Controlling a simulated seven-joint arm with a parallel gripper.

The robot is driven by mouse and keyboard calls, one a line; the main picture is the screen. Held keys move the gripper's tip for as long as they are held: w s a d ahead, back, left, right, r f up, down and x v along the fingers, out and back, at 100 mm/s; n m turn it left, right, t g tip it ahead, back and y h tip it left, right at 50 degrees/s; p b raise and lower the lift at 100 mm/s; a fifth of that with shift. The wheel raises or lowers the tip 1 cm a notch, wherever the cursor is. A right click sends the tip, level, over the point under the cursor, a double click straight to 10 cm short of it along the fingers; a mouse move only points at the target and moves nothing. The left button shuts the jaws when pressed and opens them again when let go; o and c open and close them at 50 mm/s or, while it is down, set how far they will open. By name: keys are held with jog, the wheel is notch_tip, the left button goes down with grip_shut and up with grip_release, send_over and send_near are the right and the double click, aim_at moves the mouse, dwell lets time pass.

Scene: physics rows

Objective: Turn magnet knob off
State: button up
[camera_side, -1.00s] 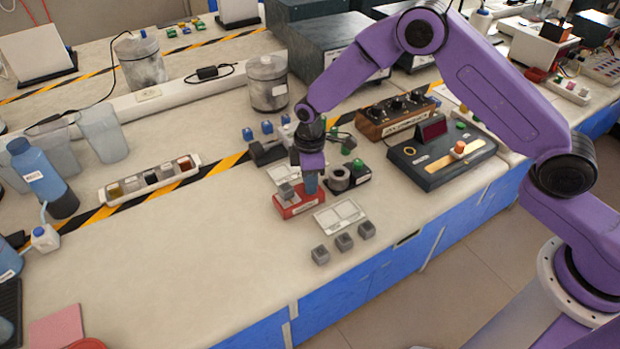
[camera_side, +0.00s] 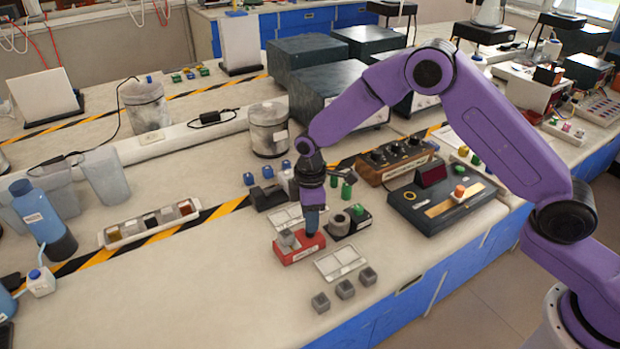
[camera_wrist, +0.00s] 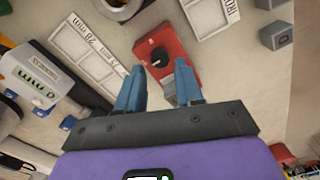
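The magnet base is a red block (camera_side: 300,249) on the bench in the side view. In the wrist view the red block (camera_wrist: 168,46) carries a round black knob (camera_wrist: 159,57) with a pale pointer mark. A grey metal piece (camera_wrist: 167,84) shows at the block's near end. My gripper (camera_side: 311,233) points down at the right part of the block in the side view and hides some of it. In the wrist view my gripper (camera_wrist: 158,84) has its two blue fingers apart, with the knob beyond the tips, between their lines. I cannot tell whether a finger touches the block.
White label plates (camera_side: 340,262) lie in front of and behind the block. Grey cubes (camera_side: 345,289) sit near the bench edge. A black base with a grey ring (camera_side: 340,225) stands close on the right. A dark control box (camera_side: 445,203) is farther right.

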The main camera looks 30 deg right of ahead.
notch_tip(320, 180, up, 14)
jog(key=shift+r, duration=0.15)
dwell(0.5)
jog(key=s+d+r, duration=0.2)
jog(key=s, duration=0.7)
jog(key=s+d+r, duration=0.2)
jog(key=s+d, duration=0.1)
jog(key=s, duration=0.6)
jog(key=s+d, duration=0.5)
jog(key=s, duration=0.3)
jog(key=s+d+f+m, duration=0.1)
jog(key=s+d, duration=0.5)
jog(key=s, duration=0.3)
